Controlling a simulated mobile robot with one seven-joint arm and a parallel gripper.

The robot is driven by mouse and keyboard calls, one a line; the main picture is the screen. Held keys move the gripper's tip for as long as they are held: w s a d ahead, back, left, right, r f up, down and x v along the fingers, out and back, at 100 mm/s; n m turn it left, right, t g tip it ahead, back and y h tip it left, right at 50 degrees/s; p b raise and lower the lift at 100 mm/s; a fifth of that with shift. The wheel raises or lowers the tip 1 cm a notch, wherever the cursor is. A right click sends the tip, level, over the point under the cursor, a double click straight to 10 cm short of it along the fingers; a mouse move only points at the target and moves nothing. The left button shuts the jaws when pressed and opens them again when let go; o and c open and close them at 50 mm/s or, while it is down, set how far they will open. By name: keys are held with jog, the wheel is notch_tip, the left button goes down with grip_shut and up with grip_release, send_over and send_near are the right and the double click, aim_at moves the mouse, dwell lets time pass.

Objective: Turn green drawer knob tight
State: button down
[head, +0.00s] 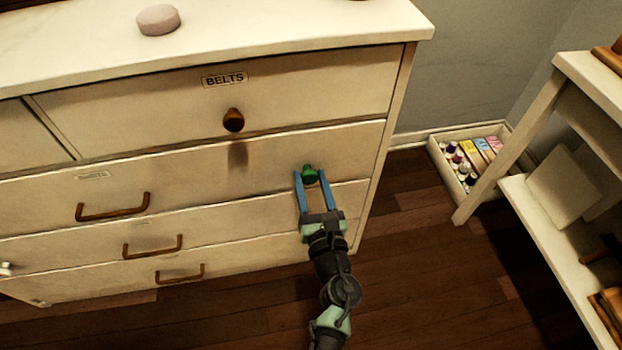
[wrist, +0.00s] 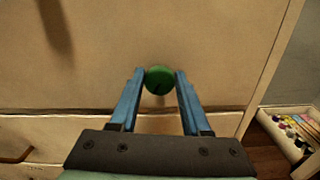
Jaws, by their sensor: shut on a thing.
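The green knob (head: 310,174) sits on the front of the second drawer from the top, near its right end. It also shows in the wrist view (wrist: 159,80) as a round green disc with a dark mark on its face. My gripper (head: 311,178) reaches it from the front, with its two blue fingers on either side of the knob. In the wrist view my gripper (wrist: 160,78) is shut on the knob, with the fingertips at its left and right edges. The drawer front (wrist: 100,60) behind it looks closed.
The white dresser (head: 385,190) has a brown knob (head: 233,120) on the drawer labelled BELTS and several brown handles. A pink round object (head: 158,19) lies on top. A box of small bottles (head: 440,155) and a white shelf unit (head: 535,200) stand at the right.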

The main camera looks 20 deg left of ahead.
jog(key=m+p, duration=0.1)
jog(key=m, duration=0.2)
jog(key=shift+d+r, duration=0.1)
jog(key=m+p, duration=0.2)
jog(key=m, duration=0.3)
jog(key=shift+w, duration=0.1)
jog(key=m+p, duration=0.3)
jog(key=m, duration=0.4)
jog(key=shift+d, duration=0.1)
jog(key=m, duration=0.1)
jog(key=m+p, duration=0.1)
jog(key=m, duration=0.2)
jog(key=shift+f, duration=0.25)
jog(key=m+p, duration=0.1)
jog(key=m, duration=0.3)
jog(key=m+p, duration=0.2)
jog(key=m, duration=0.5)
jog(key=shift+f, duration=0.2)
